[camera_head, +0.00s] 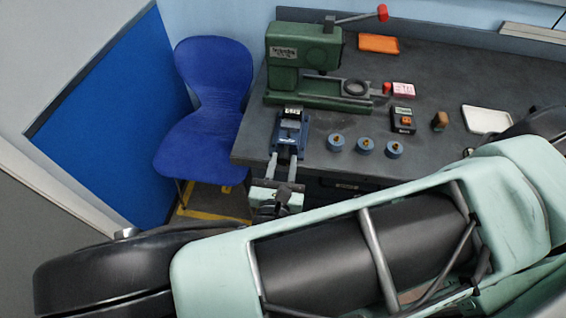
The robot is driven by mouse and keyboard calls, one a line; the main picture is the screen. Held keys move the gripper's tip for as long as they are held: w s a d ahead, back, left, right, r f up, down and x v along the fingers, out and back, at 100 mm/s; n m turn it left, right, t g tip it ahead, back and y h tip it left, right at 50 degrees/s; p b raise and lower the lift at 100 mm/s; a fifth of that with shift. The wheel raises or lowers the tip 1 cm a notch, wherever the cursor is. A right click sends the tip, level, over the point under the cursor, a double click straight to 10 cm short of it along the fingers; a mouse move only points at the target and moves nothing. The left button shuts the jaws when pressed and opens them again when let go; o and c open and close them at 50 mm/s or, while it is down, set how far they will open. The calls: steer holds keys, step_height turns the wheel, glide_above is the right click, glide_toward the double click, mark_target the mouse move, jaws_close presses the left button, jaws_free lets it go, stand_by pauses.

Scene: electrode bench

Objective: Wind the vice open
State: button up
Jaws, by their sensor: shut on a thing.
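The small blue vice (290,133) is at the left front edge of the bench, with pale metal about its jaws. How far apart the jaws stand is too small to tell. My gripper (282,161) is at the vice's near end, just off the bench edge, with its two pale fingers pointing at the vice. It is shut on the vice handle, which is mostly hidden between the fingers. My arm covers the lower part of the view.
A green press (302,55) stands behind the vice. Three blue round pots (366,146) sit to its right. A black instrument (402,120), a white tray (487,119) and an orange tray (378,43) lie farther off. A blue chair (212,85) stands left of the bench (440,70).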

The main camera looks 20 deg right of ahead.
steer(key=shift+n, duration=0.3)
steer(key=n, duration=0.4)
steer(key=shift+p, duration=0.4)
steer(key=n, duration=0.5)
steer(key=shift+n, duration=0.4)
steer(key=n, duration=0.5)
steer(key=shift+p, duration=0.4)
steer(key=n, duration=0.6)
steer(key=o, duration=1)
steer(key=shift+r, duration=0.1)
steer(key=shift+c, duration=0.2)
